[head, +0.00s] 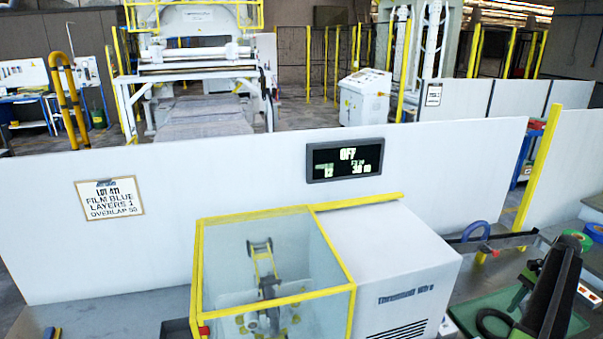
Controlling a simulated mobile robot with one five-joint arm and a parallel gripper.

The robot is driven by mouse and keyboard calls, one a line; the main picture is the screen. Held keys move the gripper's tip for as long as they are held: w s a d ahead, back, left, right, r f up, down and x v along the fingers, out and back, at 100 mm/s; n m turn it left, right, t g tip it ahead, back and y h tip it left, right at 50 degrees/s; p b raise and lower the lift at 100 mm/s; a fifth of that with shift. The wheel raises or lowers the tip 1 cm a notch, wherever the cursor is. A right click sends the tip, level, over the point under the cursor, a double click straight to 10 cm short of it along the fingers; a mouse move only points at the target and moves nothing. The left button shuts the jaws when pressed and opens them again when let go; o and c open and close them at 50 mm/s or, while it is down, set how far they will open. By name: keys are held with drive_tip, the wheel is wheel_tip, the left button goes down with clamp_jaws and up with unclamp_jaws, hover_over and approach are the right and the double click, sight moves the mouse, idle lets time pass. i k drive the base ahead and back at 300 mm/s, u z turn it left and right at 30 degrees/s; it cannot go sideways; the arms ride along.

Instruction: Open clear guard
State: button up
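The clear guard (225,250) is a see-through box with yellow edges at the bottom centre. It looks shut, standing over the machine's left part. A wrapping mechanism (266,285) with a grey and yellow arm shows through it. A small red piece (204,331) sits at its front left corner. The grey machine housing (390,260) adjoins its right side. My dark gripper (545,295) is at the lower right, over a green mat, well to the right of the guard and apart from it. I cannot make out its finger opening or anything held.
Coloured tape rolls (577,240) and a blue ring (475,231) lie at right. The grey surface (110,315) left of the guard is mostly clear.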

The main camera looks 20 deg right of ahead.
sight(205, 330)
drive_tip(key=k, duration=0.95)
